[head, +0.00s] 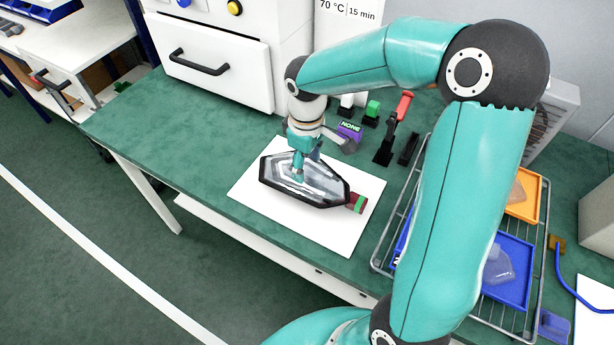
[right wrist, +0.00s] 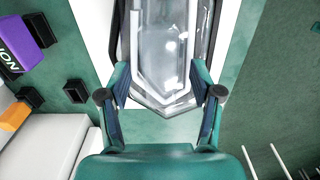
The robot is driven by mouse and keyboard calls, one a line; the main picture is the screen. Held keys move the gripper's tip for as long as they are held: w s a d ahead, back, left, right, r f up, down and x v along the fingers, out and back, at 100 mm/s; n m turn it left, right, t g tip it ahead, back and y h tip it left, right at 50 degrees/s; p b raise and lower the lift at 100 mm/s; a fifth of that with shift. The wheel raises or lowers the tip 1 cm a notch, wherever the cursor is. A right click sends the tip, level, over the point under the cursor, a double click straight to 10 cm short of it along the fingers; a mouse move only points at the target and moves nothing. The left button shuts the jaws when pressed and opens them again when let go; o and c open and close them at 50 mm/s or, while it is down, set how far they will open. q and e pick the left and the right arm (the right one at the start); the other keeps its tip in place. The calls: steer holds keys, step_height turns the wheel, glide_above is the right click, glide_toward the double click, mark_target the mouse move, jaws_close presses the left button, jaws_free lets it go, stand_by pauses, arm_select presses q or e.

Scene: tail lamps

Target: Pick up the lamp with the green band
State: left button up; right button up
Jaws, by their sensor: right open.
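One tail lamp (head: 330,190) lies on a white sheet (head: 258,208) on the green bench. It has a clear lens, a dark rim and a tapered end, and its connector at the right end shows dark red with a green band (head: 360,204). My right gripper (head: 305,172) points down over the lamp's lens. In the right wrist view the lamp (right wrist: 168,50) extends between and beyond the open fingers of my right gripper (right wrist: 162,88). I cannot tell whether the fingers touch it. My left gripper is not in view.
A wire rack (head: 424,166) at the right holds an orange tray (head: 540,190) and a blue tray (head: 520,262) with clear parts. Behind the lamp stand a purple block marked NONE (head: 350,131), a green block (head: 372,110) and a red-handled lever (head: 404,106). The bench is clear at the left.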

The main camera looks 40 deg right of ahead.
steer(key=shift+f, duration=0.15)
steer(key=shift+c, duration=0.2)
steer(key=c, duration=0.8)
steer(key=shift+s, duration=0.1)
jaws_close()
